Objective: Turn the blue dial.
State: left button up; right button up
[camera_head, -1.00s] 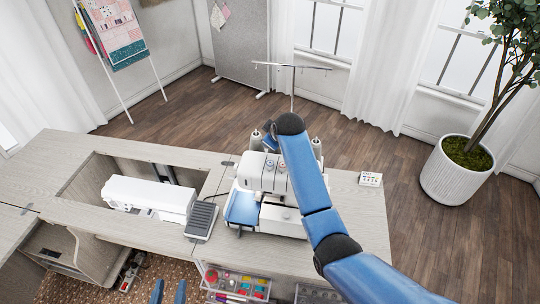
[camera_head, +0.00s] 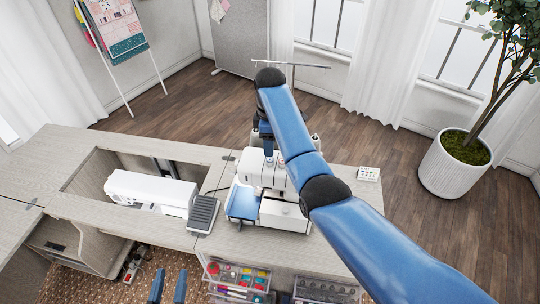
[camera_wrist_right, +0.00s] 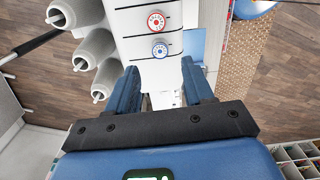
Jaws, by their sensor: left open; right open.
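The blue dial (camera_wrist_right: 159,49) is a small round knob with a blue ring on the white front of the serger (camera_head: 285,180). A red-ringed dial (camera_wrist_right: 156,21) sits just beyond it in the right wrist view. My right gripper (camera_wrist_right: 159,78) is open and empty, pointing down at the serger top; the blue dial shows beyond the gap between its fingers, apart from them. My left gripper (camera_head: 168,282) is open and empty, low at the picture's bottom edge.
White thread cones (camera_wrist_right: 95,47) stand beside the dials. A white sewing machine (camera_head: 150,192) and a foot pedal (camera_head: 202,213) are to the left on the cabinet. A small card box (camera_head: 369,174) lies to the right.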

aim_at(270, 159)
jog(key=shift+f+p, duration=0.55)
jog(key=shift+f, duration=2.75)
grip_shut()
jog(key=shift+m, duration=0.4)
jog(key=m, duration=1)
jog(key=shift+r+m, duration=0.1)
jog(key=shift+m, duration=0.2)
